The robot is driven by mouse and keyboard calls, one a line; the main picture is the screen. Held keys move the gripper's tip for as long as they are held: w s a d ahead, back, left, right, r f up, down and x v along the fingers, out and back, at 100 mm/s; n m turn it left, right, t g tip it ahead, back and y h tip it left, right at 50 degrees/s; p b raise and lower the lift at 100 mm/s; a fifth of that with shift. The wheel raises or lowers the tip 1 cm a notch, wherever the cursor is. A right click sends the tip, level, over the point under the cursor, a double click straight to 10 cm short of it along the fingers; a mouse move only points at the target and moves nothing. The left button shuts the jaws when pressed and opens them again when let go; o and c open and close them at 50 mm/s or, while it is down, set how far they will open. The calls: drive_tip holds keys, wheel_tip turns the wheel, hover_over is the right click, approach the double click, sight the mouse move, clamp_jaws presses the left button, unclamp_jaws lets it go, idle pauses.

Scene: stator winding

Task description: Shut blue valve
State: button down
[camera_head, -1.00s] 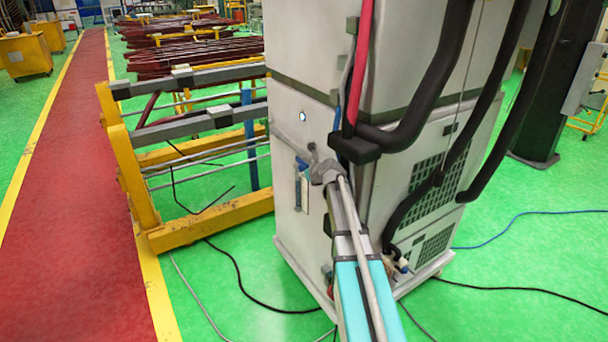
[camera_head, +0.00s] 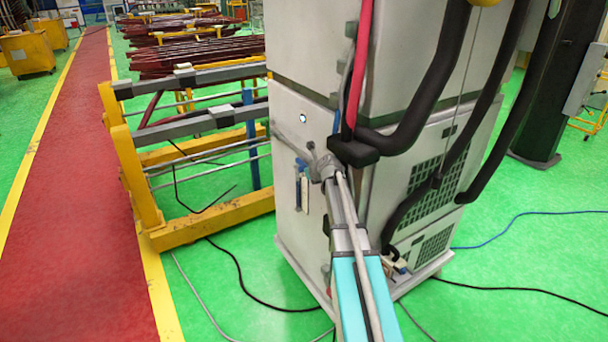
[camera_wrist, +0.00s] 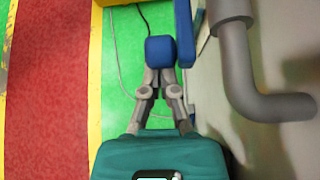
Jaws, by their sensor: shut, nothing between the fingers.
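The blue valve (camera_head: 301,166) is on the pale left face of the machine cabinet, and its blue handle hangs roughly upright. In the wrist view, a blue block (camera_wrist: 160,51), apparently the handle's end, lies directly ahead of my gripper (camera_wrist: 160,73). Another blue part (camera_wrist: 184,34) stands beside it on the right. My gripper's fingertips are together, right at the lower edge of the block. I cannot tell whether they touch it.
The cabinet (camera_head: 305,95) fills the centre, with thick black hoses (camera_head: 447,70) on its right. A grey bent pipe (camera_wrist: 240,85) runs close to the right of my gripper. A yellow frame (camera_head: 130,170) stands left of the cabinet. Cables cross the green floor.

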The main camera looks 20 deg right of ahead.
sight(304, 166)
drive_tip(key=shift+r, duration=0.25)
wheel_tip(304, 166, up, 3)
drive_tip(key=p, duration=0.3)
drive_tip(key=shift+w, duration=0.15)
drive_tip(key=r+p, duration=0.1)
drive_tip(key=w+r+p, duration=0.1)
drive_tip(key=r+p, duration=0.1)
drive_tip(key=shift+w+a, duration=0.1)
drive_tip(key=shift+w, duration=0.2)
drive_tip(key=shift+w+a+r+g+p, duration=0.1)
drive_tip(key=shift+w+r+g+p, duration=0.4)
drive_tip(key=shift+w+p, duration=0.45)
drive_tip(key=shift+w+a+r+g+p, duration=0.15)
drive_tip(key=shift+w+r+g+p, duration=0.45)
drive_tip(key=shift+p, duration=0.65)
drive_tip(key=shift+w+a+r+g+p, duration=0.1)
drive_tip(key=shift+w+r+g+p, duration=0.25)
drive_tip(key=shift+w+p, duration=0.65)
drive_tip(key=shift+s, duration=0.15)
drive_tip(key=shift+s, duration=0.15)
